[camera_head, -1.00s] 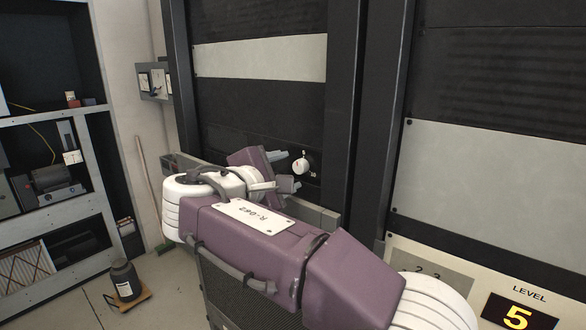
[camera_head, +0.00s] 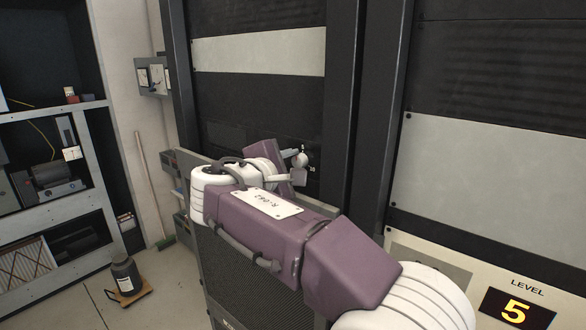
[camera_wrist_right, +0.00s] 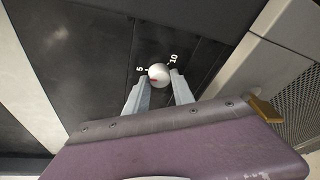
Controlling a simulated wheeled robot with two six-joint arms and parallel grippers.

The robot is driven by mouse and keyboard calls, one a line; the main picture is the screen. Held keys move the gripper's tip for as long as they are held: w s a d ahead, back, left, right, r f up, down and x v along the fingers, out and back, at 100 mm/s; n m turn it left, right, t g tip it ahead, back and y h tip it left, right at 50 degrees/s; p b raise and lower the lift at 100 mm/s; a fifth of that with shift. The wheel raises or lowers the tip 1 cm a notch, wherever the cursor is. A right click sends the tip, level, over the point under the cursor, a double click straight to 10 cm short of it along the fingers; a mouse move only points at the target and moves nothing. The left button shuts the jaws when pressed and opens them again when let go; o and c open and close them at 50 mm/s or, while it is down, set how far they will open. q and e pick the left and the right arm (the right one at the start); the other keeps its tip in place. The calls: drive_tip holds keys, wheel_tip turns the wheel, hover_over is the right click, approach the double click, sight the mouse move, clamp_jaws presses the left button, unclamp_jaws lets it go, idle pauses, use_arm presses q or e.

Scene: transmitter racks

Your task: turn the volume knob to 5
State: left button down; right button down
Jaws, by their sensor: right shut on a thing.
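The volume knob (camera_head: 300,160) is a small round white knob on the dark panel of the left rack. In the right wrist view the knob (camera_wrist_right: 159,74) lies between the two grey fingertips of my right gripper (camera_wrist_right: 158,84), which is shut on it. A small red mark shows on the knob's face, and the white numbers 5 and 10 stand on the panel beyond it. A level display (camera_head: 515,311) at the lower right reads a yellow 5. My left gripper is not in view.
A tall dark rack post (camera_head: 345,120) stands right of the knob. A shelf unit (camera_head: 100,190) is at the far left. A dark canister (camera_head: 125,276) stands on a small wooden base on the floor. A broom handle leans near the wall.

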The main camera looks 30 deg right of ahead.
drive_tip(key=shift+f+b, duration=0.3)
drive_tip(key=shift+r, duration=0.25)
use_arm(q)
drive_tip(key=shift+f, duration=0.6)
use_arm(e)
drive_tip(key=c, duration=1.1)
unclamp_jaws()
drive_tip(key=shift+s+a, duration=0.25)
drive_tip(key=shift+a, duration=0.15)
use_arm(q)
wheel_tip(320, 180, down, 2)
drive_tip(key=shift+b, duration=0.75)
use_arm(e)
drive_tip(key=v, duration=0.8)
drive_tip(key=shift+s, duration=0.15)
drive_tip(key=shift+d, duration=0.1)
